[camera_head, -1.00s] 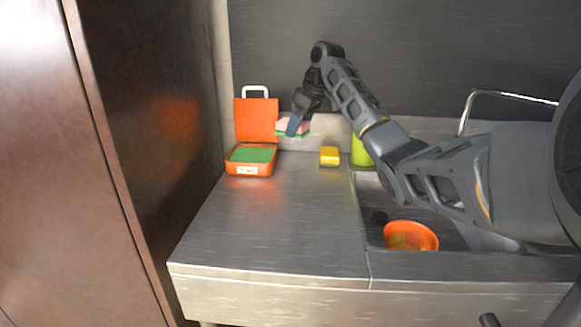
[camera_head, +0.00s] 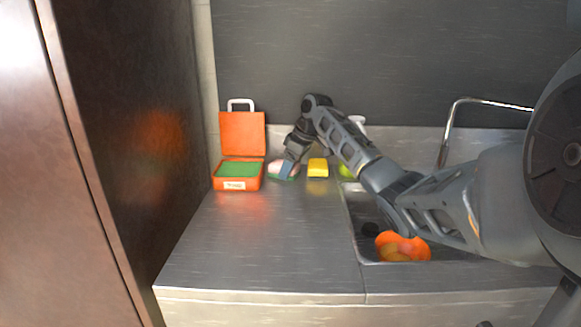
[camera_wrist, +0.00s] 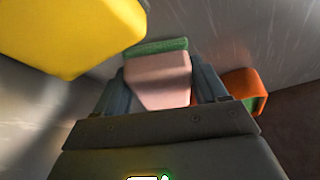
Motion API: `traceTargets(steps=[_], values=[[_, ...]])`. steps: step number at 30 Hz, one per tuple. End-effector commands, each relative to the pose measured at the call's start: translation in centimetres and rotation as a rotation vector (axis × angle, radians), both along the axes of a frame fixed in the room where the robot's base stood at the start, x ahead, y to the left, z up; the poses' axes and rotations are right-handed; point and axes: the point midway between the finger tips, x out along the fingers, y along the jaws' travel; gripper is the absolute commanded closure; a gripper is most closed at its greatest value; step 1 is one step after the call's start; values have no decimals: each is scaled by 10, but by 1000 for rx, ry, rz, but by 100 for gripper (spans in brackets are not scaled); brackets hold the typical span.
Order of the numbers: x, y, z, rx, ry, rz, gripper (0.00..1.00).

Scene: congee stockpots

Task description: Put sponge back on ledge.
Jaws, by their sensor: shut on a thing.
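The sponge is a pale pink block with a green scouring face. In the wrist view the sponge (camera_wrist: 160,75) is between my gripper's two fingers, with the green side farthest from the palm. In the head view my gripper (camera_head: 284,168) points down at the back of the counter, shut on the sponge (camera_head: 276,171), its green face low. The sponge is at or just above the steel surface; I cannot tell whether it touches. It is between an orange case and a yellow block. The steel back ledge (camera_head: 400,140) runs along the dark wall.
The open orange case (camera_head: 241,135) with a green inside stands left of my gripper. The yellow block (camera_head: 318,167) is close on the right, with a partly hidden green item (camera_head: 345,171) beyond. The sink holds an orange bowl (camera_head: 418,247). The front counter (camera_head: 260,240) is clear.

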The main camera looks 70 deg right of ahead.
Motion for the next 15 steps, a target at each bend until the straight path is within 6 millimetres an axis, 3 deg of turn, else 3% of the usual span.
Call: traceTargets(steps=[9, 10, 15], values=[[0, 0, -3, -1, 0, -1, 52], [0, 0, -2, -1, 0, -1, 25], [0, 0, -2, -1, 0, -1, 9]])
